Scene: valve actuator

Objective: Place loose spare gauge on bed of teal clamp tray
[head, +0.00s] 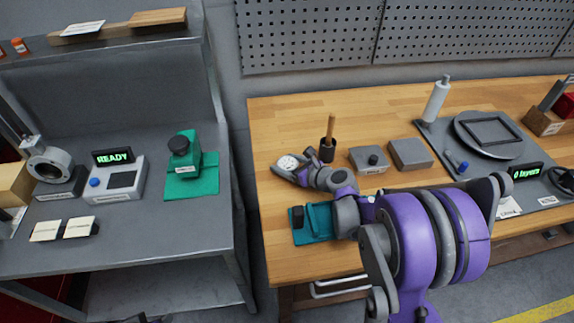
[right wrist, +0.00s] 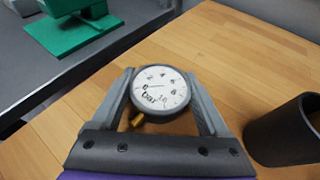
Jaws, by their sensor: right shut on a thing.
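The spare gauge (right wrist: 160,90) has a round white dial, a dark rim and a brass stem. My right gripper (right wrist: 160,98) is shut on it, one finger on each side of the rim. In the head view the gauge (head: 287,162) shows at the end of my right gripper (head: 289,167), near the left end of the wooden table. The teal clamp tray (head: 319,221) lies on the same table, nearer the front edge, below my right wrist. Part of the tray's right side is hidden by my right arm. My left gripper is not in view.
A dark cup with a wooden-handled tool (head: 327,151) stands right of the gauge; the cup (right wrist: 285,130) is close to the right finger. Two grey blocks (head: 369,159) lie farther right. A green fixture (head: 190,172) stands on the grey bench at left, across a gap.

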